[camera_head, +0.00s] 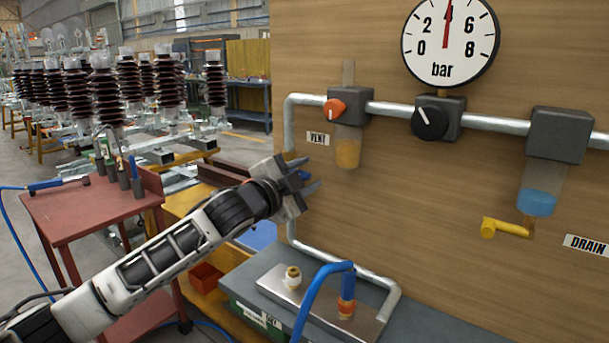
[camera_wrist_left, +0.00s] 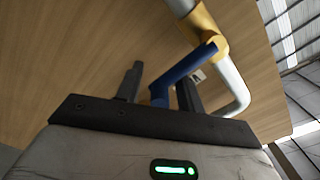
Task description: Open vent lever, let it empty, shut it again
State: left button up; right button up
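The blue lever (camera_wrist_left: 184,72) sits on a yellow valve body (camera_wrist_left: 205,28) on a grey pipe in the left wrist view. My left gripper (camera_head: 306,175) is open at the pipe left of the panel, below the VENT label (camera_head: 318,138). In the wrist view its two fingers (camera_wrist_left: 158,88) stand apart, and the lever's end appears between them. I cannot tell whether they touch it. In the head view the gripper hides most of the lever and valve. The pressure gauge (camera_head: 450,42) needle points almost straight up, near 4 bar. My right gripper is not in view.
The panel carries an orange knob (camera_head: 334,108), a black knob (camera_head: 430,122), and a yellow drain lever (camera_head: 505,228) beneath a bowl of blue liquid (camera_head: 538,202). A blue hose (camera_head: 318,290) rises from a metal plate below. A red table (camera_head: 95,207) stands left.

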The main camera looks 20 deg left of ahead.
pick_arm(q)
grip_shut()
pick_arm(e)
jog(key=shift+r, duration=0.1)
